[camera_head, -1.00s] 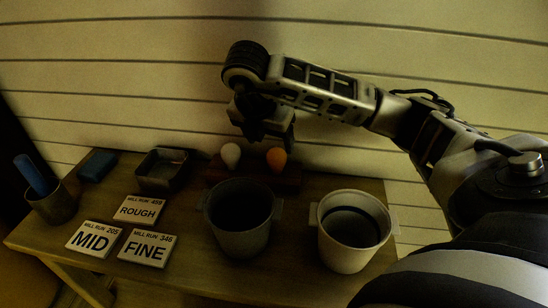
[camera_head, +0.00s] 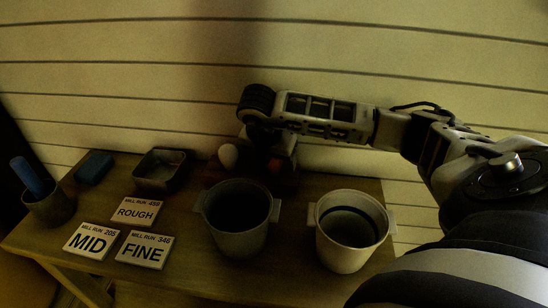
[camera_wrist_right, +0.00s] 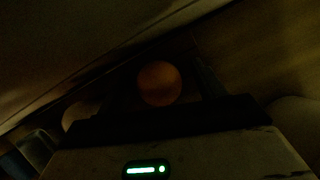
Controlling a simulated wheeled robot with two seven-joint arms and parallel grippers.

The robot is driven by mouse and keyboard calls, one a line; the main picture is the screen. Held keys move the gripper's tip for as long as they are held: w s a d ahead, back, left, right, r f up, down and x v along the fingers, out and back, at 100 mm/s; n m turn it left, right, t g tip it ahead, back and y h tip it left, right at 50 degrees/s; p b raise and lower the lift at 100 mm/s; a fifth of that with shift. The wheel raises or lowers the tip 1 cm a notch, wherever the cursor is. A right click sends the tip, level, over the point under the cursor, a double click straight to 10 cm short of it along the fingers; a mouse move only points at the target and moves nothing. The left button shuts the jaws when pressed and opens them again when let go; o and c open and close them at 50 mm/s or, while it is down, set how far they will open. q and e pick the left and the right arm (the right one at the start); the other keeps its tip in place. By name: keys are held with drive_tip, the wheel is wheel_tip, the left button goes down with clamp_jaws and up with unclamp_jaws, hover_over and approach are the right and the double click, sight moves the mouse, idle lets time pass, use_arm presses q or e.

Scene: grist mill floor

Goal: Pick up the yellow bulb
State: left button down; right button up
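The yellow bulb looks orange and round; it shows clearly in the right wrist view (camera_wrist_right: 159,83), ahead of the gripper and between its dark fingers, with a gap on each side. In the head view it is mostly hidden behind my right gripper (camera_head: 270,158), which is lowered over it from above. The fingers look open around the bulb, though the wrist view is very dark. A white bulb (camera_head: 228,156) stands just left of the gripper, on the same dark low holder (camera_head: 212,172). My left gripper is not in view.
A dark grey pot (camera_head: 240,238) and a pale pot (camera_head: 350,250) stand in front of the holder. A metal tray (camera_head: 160,183), blue block (camera_head: 94,168), cup (camera_head: 50,208) and sign cards (camera_head: 143,250) are to the left. A plank wall is close behind.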

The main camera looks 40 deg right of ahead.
drive_tip(key=c, duration=1)
drive_tip(key=shift+r, duration=0.1)
drive_tip(key=shift+c, duration=0.2)
